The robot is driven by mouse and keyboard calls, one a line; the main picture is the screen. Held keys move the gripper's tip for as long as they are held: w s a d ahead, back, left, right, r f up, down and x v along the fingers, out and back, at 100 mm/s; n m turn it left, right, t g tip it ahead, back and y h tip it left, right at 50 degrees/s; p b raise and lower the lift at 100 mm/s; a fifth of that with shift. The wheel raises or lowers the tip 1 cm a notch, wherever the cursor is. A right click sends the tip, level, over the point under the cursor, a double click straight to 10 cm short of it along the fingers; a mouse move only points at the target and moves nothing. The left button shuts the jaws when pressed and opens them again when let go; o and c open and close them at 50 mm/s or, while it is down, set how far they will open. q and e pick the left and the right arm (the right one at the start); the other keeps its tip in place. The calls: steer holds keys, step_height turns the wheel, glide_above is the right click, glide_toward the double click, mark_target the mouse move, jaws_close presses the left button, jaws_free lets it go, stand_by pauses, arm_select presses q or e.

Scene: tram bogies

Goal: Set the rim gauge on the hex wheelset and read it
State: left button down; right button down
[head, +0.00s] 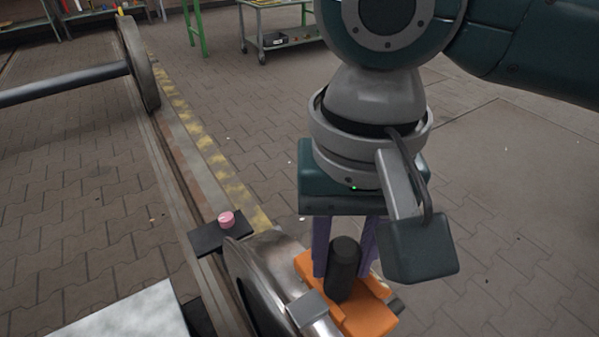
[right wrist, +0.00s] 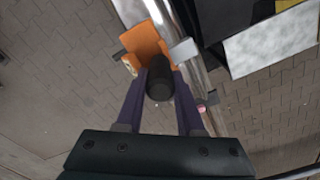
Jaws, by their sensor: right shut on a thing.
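The rim gauge (head: 373,316) has an orange body, a black upright handle and a grey metal piece on its left side. My right gripper (head: 343,265) is shut on the black handle, with a purple finger on each side; the handle also shows in the right wrist view (right wrist: 160,82). A steel wheel (head: 265,262) stands at the bottom of the head view. The gauge's grey piece lies over the wheel's rim; I cannot tell whether it touches. No hex mark shows on this wheel, and no reading is visible. My left gripper is not in view.
A dark block (head: 207,238) with a small pink piece (head: 227,219) on top sits beside the wheel. Another wheelset (head: 138,62) stands farther back on the rail. A green-framed trolley (head: 285,30) is at the back. The paved floor to the right is clear.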

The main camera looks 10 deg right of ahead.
mark_target(338, 279)
step_height(338, 279, down, 4)
steer(key=shift+b, duration=0.75)
steer(key=shift+f, duration=0.15)
steer(key=c, duration=0.5)
jaws_free()
